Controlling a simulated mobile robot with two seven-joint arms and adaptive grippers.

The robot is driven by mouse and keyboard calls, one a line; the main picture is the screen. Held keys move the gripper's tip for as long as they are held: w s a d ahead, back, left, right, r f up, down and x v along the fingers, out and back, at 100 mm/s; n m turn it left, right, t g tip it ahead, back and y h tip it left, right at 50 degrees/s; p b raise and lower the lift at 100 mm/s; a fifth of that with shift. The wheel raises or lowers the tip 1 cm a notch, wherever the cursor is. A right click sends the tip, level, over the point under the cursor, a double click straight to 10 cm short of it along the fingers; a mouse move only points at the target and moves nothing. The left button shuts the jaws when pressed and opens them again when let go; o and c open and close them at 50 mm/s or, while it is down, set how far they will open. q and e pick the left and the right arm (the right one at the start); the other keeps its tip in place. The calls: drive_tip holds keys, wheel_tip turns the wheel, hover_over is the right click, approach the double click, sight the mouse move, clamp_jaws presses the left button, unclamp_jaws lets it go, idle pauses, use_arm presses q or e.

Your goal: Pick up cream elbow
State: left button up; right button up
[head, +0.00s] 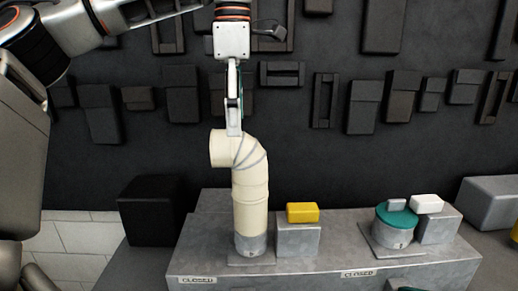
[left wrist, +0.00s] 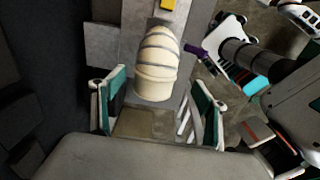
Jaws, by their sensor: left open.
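The cream elbow (head: 250,185) stands upright on a grey collar (head: 251,244) on the grey bench, its upper end bent to the left with the mouth facing left. Grey seam bands cross its bend. My left gripper (head: 234,128) points down from above at the top of the bend; the head view sees it edge-on. In the left wrist view my left gripper (left wrist: 158,112) is open with a finger on each side, and the cream elbow (left wrist: 157,70) shows ahead between the fingers. I cannot tell whether a finger touches it.
A yellow block (head: 302,212) sits on a grey box (head: 298,240) just right of the elbow. A teal-topped round fitting (head: 395,222) and a white block (head: 427,203) stand further right. A black box (head: 152,210) is at left. Dark wall panels rise behind.

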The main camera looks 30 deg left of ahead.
sight(241, 150)
use_arm(q)
drive_tip(key=shift+w+f, duration=0.1)
drive_tip(key=shift+w, duration=0.3)
drive_tip(key=shift+w+f, duration=0.2)
drive_tip(key=shift+f, duration=0.1)
drive_tip(key=shift+s+f, duration=0.2)
drive_tip(key=shift+f, duration=0.4)
drive_tip(key=shift+s+f, duration=0.15)
drive_tip(key=shift+f, duration=0.4)
drive_tip(key=shift+w+d+f, duration=0.1)
drive_tip(key=shift+w+f, duration=0.05)
drive_tip(key=shift+f, duration=1.05)
drive_tip(key=shift+w+d+f, duration=0.1)
drive_tip(key=shift+f, duration=1.05)
drive_tip(key=c, duration=1.4)
